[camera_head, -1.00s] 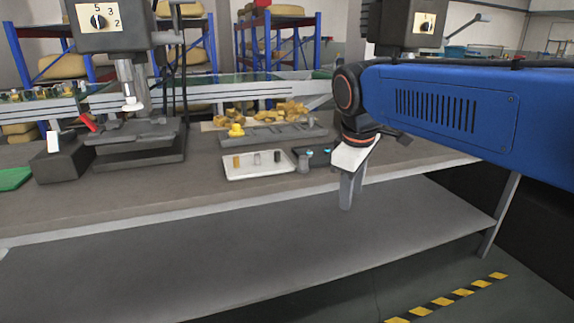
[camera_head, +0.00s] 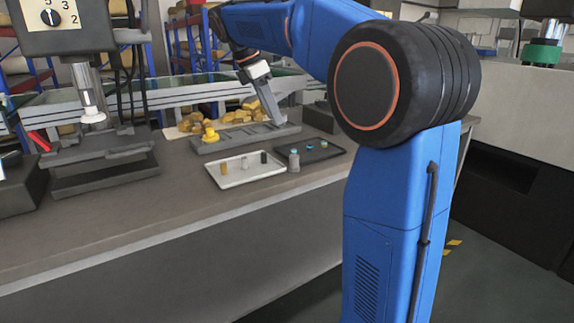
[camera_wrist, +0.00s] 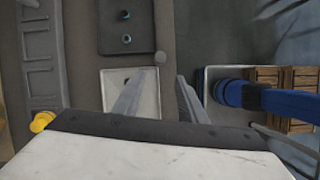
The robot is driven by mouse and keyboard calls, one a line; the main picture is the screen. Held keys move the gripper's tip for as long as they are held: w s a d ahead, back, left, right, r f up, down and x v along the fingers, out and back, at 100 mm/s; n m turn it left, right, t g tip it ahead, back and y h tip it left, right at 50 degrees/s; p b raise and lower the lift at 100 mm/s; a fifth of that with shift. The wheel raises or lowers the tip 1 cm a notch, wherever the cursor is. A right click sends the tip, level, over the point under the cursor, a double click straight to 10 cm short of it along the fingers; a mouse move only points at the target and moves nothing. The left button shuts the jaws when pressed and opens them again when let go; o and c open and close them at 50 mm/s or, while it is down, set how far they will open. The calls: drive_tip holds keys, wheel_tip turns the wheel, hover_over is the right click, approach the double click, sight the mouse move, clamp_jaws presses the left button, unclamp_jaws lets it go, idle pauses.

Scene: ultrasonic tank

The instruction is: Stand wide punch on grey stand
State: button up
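Three small upright pieces, amber (camera_head: 223,168), pale grey (camera_head: 245,163) and black (camera_head: 264,157), are in a white tray (camera_head: 232,181) on the bench. I cannot tell which piece is the wide punch. A short grey cylinder (camera_head: 294,164), perhaps the grey stand, is upright between the white tray and a black tray (camera_head: 329,152); its round top shows in the wrist view (camera_wrist: 160,58). My gripper (camera_head: 276,119) is above the bench near the long grey rack's right end. In the wrist view its fingers (camera_wrist: 161,77) are apart with nothing held between them.
Two small blue-topped pieces (camera_wrist: 127,39) are in the black tray. The long grey slotted rack (camera_head: 240,138) lies behind the trays, with a yellow piece (camera_head: 210,134) at its left. A press (camera_head: 92,110) stands at the left. The bench front (camera_head: 130,212) is clear.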

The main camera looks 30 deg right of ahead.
approach(294, 156)
drive_tip(key=x, duration=0.5)
drive_tip(key=shift+w+a, duration=0.1)
drive_tip(key=shift+a, duration=0.1)
drive_tip(key=shift+x, duration=2.8)
drive_tip(key=shift+d+r, duration=0.1)
drive_tip(key=shift+d, duration=0.05)
drive_tip(key=shift+c, duration=0.3)
clamp_jaws()
